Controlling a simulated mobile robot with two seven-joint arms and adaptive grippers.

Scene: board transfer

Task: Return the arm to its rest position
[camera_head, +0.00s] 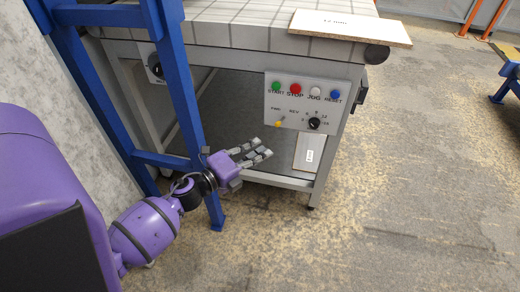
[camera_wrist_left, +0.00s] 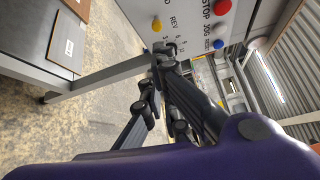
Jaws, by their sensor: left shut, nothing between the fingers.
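My left gripper (camera_head: 263,152), at the end of my purple left arm (camera_head: 145,230), is shut and empty. In the head view it is in front of the grey machine table, below and left of its control panel (camera_head: 292,101). In the left wrist view its dark fingers (camera_wrist_left: 160,72) show in the middle, with nothing between them, and the panel (camera_wrist_left: 180,20) appears beyond them. My right gripper is not in view.
A labelled board (camera_head: 350,27) lies on the tiled tabletop (camera_head: 245,28) and overhangs its right edge. A blue post (camera_head: 176,80) stands close by my left wrist.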

